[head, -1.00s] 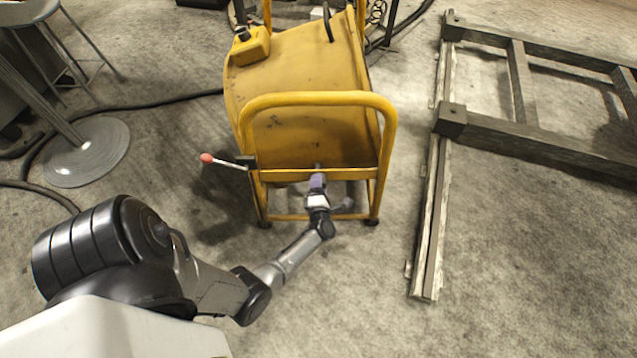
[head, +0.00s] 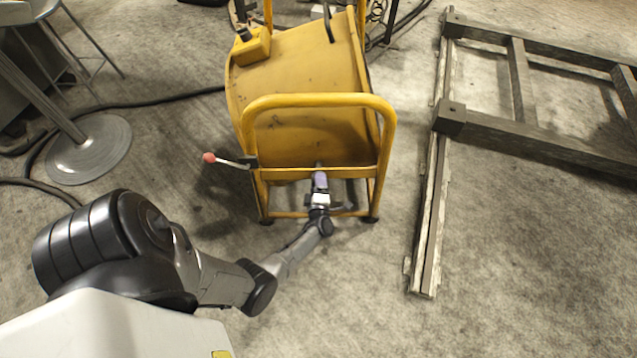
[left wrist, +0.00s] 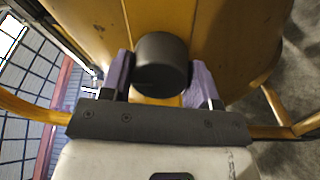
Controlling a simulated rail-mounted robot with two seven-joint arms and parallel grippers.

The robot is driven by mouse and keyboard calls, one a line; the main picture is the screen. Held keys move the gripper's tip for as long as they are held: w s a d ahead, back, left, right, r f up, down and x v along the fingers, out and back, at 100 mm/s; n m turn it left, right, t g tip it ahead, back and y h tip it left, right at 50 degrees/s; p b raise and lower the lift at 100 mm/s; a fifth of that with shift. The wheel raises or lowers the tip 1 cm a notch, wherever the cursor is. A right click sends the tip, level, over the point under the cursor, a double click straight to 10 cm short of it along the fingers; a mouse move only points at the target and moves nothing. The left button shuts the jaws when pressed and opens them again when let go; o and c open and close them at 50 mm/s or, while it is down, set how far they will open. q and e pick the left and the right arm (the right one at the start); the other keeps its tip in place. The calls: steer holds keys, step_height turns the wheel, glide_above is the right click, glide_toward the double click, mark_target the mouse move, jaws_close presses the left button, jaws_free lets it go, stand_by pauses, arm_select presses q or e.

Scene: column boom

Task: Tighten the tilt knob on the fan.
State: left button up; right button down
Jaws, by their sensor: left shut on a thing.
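The fan (head: 305,130) is a yellow drum-shaped machine in a yellow tube frame, at the top middle of the head view. The tilt knob (left wrist: 162,62) is a dark round cylinder in front of the yellow body in the left wrist view. My left gripper (head: 319,180) is at the low front of the fan, just under the frame's crossbar. Its purple fingers are shut on the knob, one on each side. In the head view the gripper hides most of the knob. My right gripper is not in view.
A lever with a red ball end (head: 209,157) sticks out left of the frame. A dark timber frame (head: 540,145) lies on the right. A stool with a round metal base (head: 88,150) and black cables are on the left. The floor in front is clear.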

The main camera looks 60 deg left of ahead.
arm_select(q)
steer(key=o, duration=0.9)
steer(key=shift+p+v, duration=1.6)
steer(key=shift+v, duration=5.4)
steer(key=shift+a, duration=0.1)
